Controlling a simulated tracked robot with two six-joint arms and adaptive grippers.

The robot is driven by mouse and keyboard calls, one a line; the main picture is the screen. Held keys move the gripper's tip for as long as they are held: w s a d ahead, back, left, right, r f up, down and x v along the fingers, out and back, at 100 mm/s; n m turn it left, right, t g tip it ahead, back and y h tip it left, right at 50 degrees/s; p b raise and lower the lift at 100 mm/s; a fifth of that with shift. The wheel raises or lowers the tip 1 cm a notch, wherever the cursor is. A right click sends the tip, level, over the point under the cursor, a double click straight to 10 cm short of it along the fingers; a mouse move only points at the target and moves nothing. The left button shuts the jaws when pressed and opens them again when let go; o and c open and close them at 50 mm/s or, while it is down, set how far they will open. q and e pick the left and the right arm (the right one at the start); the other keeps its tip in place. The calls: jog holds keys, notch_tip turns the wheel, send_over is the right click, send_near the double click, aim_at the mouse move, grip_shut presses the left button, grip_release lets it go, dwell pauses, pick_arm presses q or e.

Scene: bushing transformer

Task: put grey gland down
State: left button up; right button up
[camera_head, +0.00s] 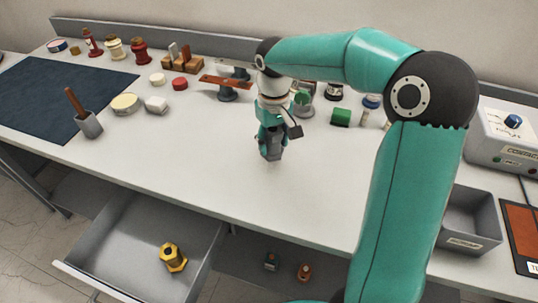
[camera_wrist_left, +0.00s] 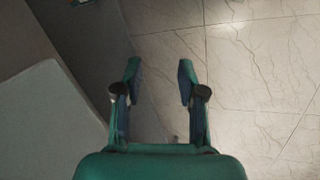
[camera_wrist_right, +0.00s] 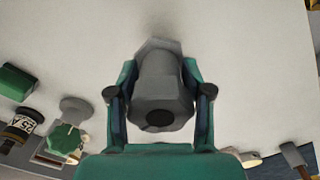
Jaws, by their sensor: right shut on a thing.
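The grey gland (camera_head: 274,141) is a hexagonal grey piece with a dark round hole in its end. My right gripper (camera_head: 271,146) is shut on it over the middle of the white table (camera_head: 215,165). In the right wrist view the gland (camera_wrist_right: 160,85) sits between both fingers of the right gripper (camera_wrist_right: 160,82). I cannot tell whether its lower end touches the table. My left gripper (camera_wrist_left: 158,80) shows only in its own wrist view, with its fingers apart and nothing between them, above the tiled floor.
An open drawer (camera_head: 125,240) below the table holds a yellow gland (camera_head: 173,257). A blue mat (camera_head: 50,95) lies at left, near a grey cup with a brush (camera_head: 88,122). A grey bin (camera_head: 470,215) stands at right. The table front is clear.

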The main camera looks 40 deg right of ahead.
aim_at(273, 153)
jog(key=shift+f, duration=2.25)
jog(key=shift+f, duration=0.1)
jog(key=o, duration=1.2)
jog(key=shift+o, duration=0.2)
notch_tip(273, 153, up, 12)
jog(key=shift+r, duration=0.2)
